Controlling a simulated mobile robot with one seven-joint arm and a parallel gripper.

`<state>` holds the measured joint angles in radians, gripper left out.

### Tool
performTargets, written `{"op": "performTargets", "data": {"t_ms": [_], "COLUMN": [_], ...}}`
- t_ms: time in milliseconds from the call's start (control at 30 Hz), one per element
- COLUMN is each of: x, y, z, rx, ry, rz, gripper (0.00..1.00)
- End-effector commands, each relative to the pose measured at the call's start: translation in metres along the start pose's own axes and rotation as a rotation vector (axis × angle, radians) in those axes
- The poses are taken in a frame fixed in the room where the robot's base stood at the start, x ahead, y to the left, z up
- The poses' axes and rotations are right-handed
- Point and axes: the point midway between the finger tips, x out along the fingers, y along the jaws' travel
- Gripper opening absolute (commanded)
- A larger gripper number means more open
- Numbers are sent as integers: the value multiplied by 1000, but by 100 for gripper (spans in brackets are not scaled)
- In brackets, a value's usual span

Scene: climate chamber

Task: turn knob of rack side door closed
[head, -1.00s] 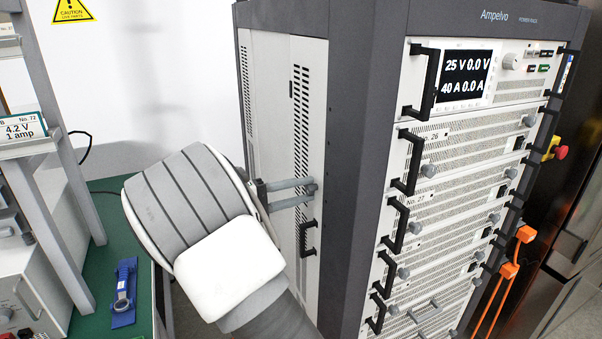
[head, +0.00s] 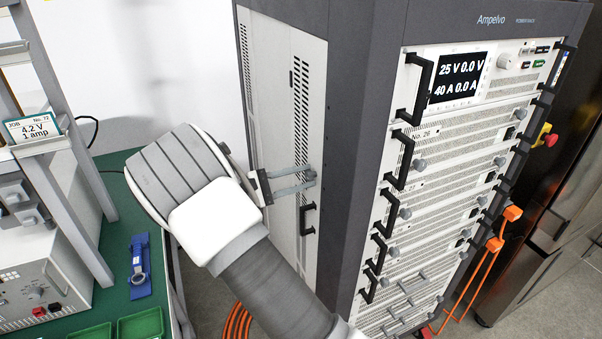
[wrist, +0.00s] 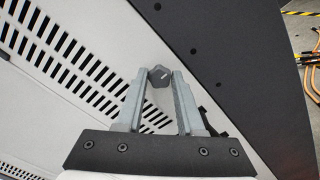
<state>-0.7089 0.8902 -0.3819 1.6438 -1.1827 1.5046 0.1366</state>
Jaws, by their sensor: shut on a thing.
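The rack side door (head: 286,130) is a light grey panel with vent slots on the left side of the dark rack, and it looks flush with the frame. Its knob (wrist: 159,75) is a small dark grey lobed knob with a light mark, seen in the wrist view between my fingertips. My gripper (head: 312,178) is at the door's edge, shut on the knob, with a fingertip on either side of it; it also shows in the wrist view (wrist: 160,78). In the head view the fingertips hide the knob. A black door handle (head: 307,219) is just below my gripper.
A green bench (head: 120,215) with a blue tool (head: 139,265) stands left of my arm.

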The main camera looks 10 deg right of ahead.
Motion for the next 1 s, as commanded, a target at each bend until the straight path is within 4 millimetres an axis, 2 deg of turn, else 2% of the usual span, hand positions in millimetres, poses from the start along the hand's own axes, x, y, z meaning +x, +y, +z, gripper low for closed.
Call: {"op": "performTargets", "data": {"t_ms": [433,467,600,867,1000], "x": [0,0,0,0,-7], "y": [0,0,0,0,0], "z": [0,0,0,0,0], "rx": [-11,-11,-11,-10,-10], "ry": [1,1,1,0,1], "rz": [1,1,1,0,1], "gripper": [0,40,66,67,67]}}
